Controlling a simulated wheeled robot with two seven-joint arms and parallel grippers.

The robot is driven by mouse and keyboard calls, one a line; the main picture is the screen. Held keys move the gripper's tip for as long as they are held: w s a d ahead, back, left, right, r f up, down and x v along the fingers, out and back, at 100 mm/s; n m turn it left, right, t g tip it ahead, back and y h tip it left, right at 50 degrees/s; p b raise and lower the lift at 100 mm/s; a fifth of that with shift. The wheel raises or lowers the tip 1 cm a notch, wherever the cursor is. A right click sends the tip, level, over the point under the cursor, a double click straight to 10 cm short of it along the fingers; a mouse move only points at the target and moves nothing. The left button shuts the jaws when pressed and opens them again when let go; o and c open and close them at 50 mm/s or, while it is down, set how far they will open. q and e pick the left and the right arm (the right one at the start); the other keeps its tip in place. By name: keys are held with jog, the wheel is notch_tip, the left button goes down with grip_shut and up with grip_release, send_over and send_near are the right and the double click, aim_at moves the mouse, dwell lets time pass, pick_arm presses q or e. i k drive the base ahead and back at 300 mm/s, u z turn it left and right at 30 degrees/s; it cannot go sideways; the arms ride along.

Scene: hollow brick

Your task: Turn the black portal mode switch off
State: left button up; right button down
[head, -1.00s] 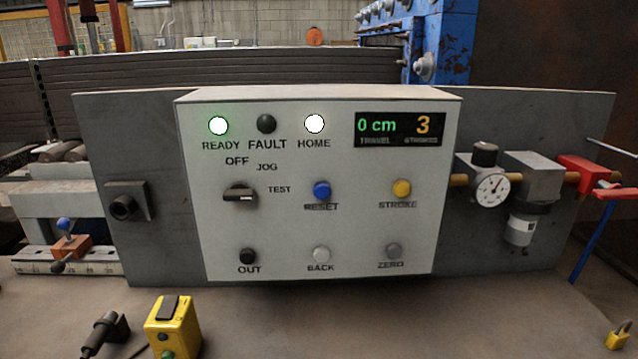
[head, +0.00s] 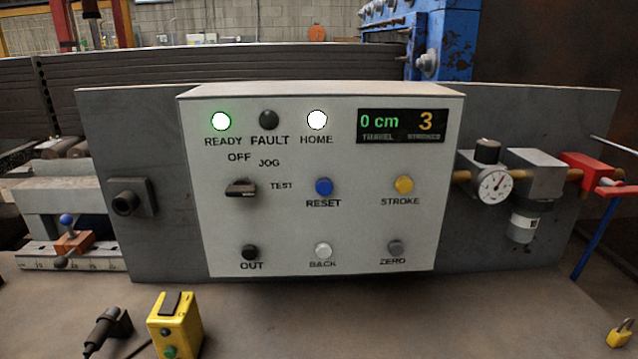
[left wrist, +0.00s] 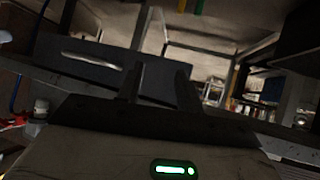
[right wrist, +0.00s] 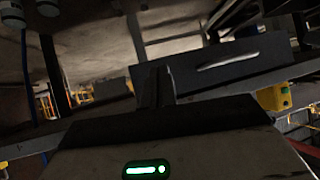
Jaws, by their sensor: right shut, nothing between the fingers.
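The black mode switch (head: 240,188) is a rotary knob on the white control box (head: 330,228), at the left of its front face. OFF is printed above it, JOG to the upper right and TEST to the right. Its bar lies about horizontal, in line with TEST. Neither gripper shows in the head view. My left gripper (left wrist: 160,85) has its two fingers apart and nothing between them. My right gripper (right wrist: 156,86) has its fingers together and is empty. The switch cannot be made out in either wrist view.
READY (head: 221,121) glows green, HOME (head: 316,119) white; FAULT (head: 268,119) is dark. A yellow box (head: 174,325) stands on the bench in front. A gauge (head: 494,186) is at right.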

aim_at(242, 187)
jog(key=k, duration=1)
jog(key=u, duration=1.95)
jog(key=i, duration=1.15)
jog(key=z, duration=1.95)
